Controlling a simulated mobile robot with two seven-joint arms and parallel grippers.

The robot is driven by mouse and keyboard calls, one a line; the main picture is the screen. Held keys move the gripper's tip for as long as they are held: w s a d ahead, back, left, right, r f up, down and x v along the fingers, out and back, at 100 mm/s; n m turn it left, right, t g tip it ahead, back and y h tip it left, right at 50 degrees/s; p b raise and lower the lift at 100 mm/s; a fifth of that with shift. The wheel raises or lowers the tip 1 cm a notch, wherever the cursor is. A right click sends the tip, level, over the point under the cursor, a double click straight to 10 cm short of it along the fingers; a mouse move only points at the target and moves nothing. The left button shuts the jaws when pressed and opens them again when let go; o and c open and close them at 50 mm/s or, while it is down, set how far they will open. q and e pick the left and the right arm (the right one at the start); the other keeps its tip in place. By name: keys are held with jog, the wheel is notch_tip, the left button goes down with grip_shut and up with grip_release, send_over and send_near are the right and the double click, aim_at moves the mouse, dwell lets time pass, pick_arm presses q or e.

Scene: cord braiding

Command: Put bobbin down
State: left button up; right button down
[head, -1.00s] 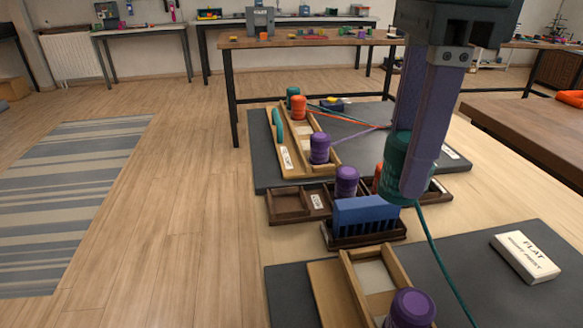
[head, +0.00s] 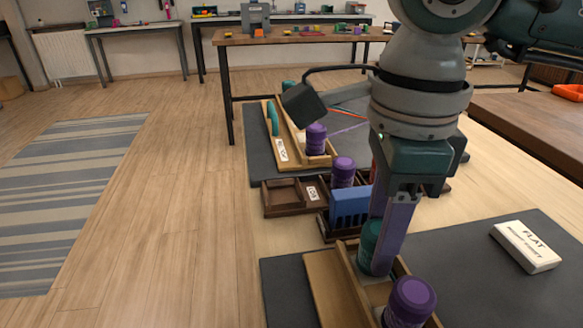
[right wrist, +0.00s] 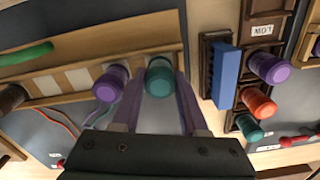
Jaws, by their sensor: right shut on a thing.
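My right gripper (head: 388,238) points down and is shut on a teal bobbin (head: 370,246). The bobbin is at the near wooden rack (head: 322,285), inside or just over its channel; I cannot tell whether it touches the bottom. A purple bobbin (head: 411,299) stands beside it at the rack's near end. In the right wrist view the teal bobbin (right wrist: 159,77) sits between the fingers, with the purple bobbin (right wrist: 111,83) close on its left. My left gripper is not in view.
A blue comb-like block (head: 350,207) stands just beyond the rack. Behind it is a dark compartment tray (head: 283,197) with another purple bobbin (head: 342,171). A white "FLAT" block (head: 525,246) lies on the grey mat (head: 455,262) at right, with clear mat between.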

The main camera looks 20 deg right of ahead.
jog(key=shift+f+b, duration=0.3)
jog(key=shift+f, duration=0.05)
jog(key=shift+c, duration=2.2)
grip_release()
jog(key=shift+r, duration=0.1)
jog(key=shift+r+p, duration=0.3)
jog(key=shift+p, duration=0.15)
notch_tip(320, 180, up, 12)
jog(key=p, duration=0.1)
